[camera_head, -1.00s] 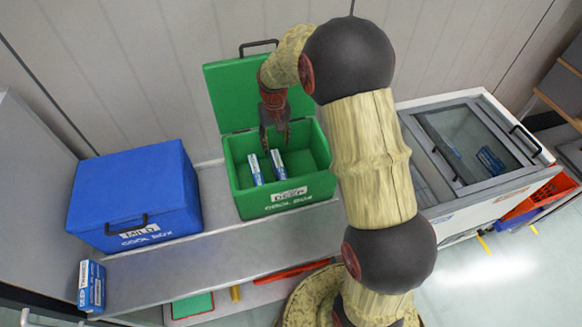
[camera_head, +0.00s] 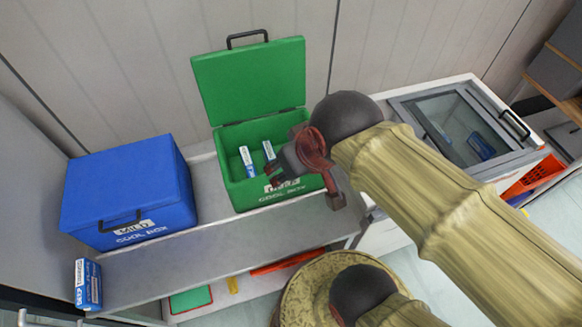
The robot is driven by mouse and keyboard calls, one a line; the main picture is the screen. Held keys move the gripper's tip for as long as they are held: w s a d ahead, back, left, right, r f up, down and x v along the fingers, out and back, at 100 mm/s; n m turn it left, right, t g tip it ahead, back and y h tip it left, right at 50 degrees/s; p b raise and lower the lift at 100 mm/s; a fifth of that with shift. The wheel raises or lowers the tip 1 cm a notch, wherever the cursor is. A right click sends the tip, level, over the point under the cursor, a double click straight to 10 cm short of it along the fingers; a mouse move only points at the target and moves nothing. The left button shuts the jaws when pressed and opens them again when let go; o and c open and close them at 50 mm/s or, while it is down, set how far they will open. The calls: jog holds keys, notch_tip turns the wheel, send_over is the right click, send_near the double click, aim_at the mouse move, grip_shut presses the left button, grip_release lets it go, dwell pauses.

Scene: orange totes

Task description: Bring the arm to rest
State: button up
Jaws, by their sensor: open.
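My gripper (camera_head: 305,188) is in front of the right part of the green cool box, its dark red jaws apart and empty. My arm folds from the lower right up to it and hides the box's right side. The green cool box (camera_head: 238,205) stands on the shelf with its lid (camera_head: 250,82) raised. Two blue-and-white packs lie inside it: one on the left (camera_head: 247,161) and one to its right (camera_head: 269,151).
A shut blue cool box (camera_head: 130,195) stands left on the grey shelf (camera_head: 200,248). A blue carton (camera_head: 88,284) stands at the shelf's left front. A white chest with a glass lid (camera_head: 460,125) is at right. An orange crate (camera_head: 530,178) is beyond it.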

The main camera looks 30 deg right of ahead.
jog(key=shift+s+f, duration=0.1)
jog(key=shift+s, duration=0.2)
notch_tip(320, 180, down, 10)
jog(key=b, duration=0.9)
jog(key=shift+r+b, duration=0.2)
jog(key=shift+b, duration=0.15)
jog(key=shift+r, duration=0.15)
jog(key=shift+c, duration=0.8)
